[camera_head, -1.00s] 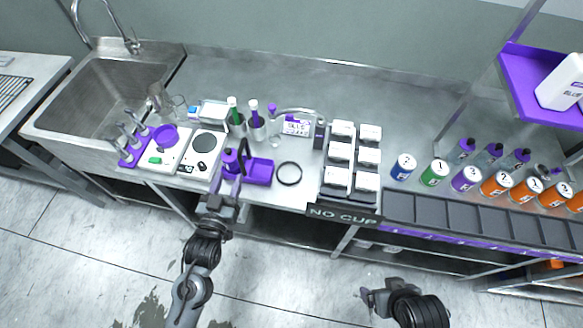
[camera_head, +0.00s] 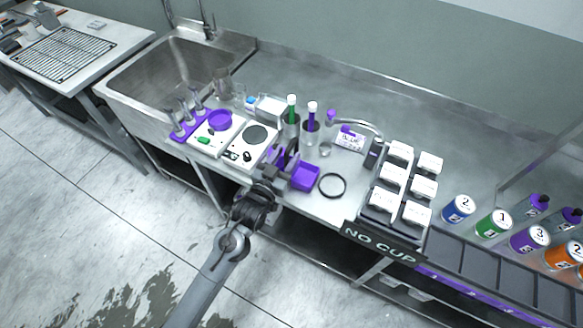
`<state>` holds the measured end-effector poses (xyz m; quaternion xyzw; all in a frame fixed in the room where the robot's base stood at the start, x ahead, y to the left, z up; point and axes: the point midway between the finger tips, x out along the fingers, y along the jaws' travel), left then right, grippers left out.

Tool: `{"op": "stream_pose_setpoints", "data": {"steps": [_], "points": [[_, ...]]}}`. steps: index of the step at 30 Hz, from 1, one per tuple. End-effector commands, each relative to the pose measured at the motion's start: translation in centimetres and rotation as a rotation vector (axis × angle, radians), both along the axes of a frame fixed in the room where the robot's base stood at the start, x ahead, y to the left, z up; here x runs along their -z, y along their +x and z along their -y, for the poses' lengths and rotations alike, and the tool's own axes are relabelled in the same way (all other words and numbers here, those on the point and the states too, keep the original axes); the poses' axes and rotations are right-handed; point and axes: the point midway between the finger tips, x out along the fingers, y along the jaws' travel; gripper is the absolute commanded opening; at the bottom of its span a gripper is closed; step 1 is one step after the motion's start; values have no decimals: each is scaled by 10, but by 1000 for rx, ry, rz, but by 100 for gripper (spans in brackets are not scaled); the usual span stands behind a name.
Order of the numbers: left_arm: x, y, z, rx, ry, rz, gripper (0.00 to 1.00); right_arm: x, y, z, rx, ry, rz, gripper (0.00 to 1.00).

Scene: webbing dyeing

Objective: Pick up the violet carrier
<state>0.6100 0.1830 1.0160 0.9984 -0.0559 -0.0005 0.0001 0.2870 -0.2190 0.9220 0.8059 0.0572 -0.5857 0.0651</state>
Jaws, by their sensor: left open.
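The violet carrier (camera_head: 306,177) sits on the steel counter near its front edge, just right of the white scale. It is a purple box shape, with a dark upright handle beside its left part. My left gripper (camera_head: 274,172) reaches in from the front, with its open jaws at the carrier's left part, close to the handle. The gripper covers some of the carrier, and I cannot tell whether they touch. My right gripper is not in view.
A white scale (camera_head: 247,147) stands left of the carrier and a black ring (camera_head: 332,186) lies to its right. Behind are cups holding green and purple-handled tools (camera_head: 311,122). White boxes (camera_head: 392,178) stand in a dark tray farther right. A sink (camera_head: 170,75) is at the left.

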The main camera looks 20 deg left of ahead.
Motion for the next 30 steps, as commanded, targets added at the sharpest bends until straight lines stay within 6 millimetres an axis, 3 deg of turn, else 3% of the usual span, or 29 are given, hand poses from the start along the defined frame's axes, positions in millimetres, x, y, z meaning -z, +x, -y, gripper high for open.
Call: {"op": "stream_pose_setpoints", "data": {"steps": [9, 19, 20, 28, 30], "points": [[-1, 39, 1, 0, 1, 1, 46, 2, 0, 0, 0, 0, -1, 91], [-1, 45, 2, 0, 1, 0, 46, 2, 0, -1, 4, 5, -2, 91], [-1, 45, 2, 0, 1, 0, 45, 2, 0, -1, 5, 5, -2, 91], [-1, 45, 2, 0, 1, 0, 3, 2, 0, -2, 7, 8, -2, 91], [-1, 45, 2, 0, 1, 0, 0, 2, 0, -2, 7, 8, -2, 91]]}}
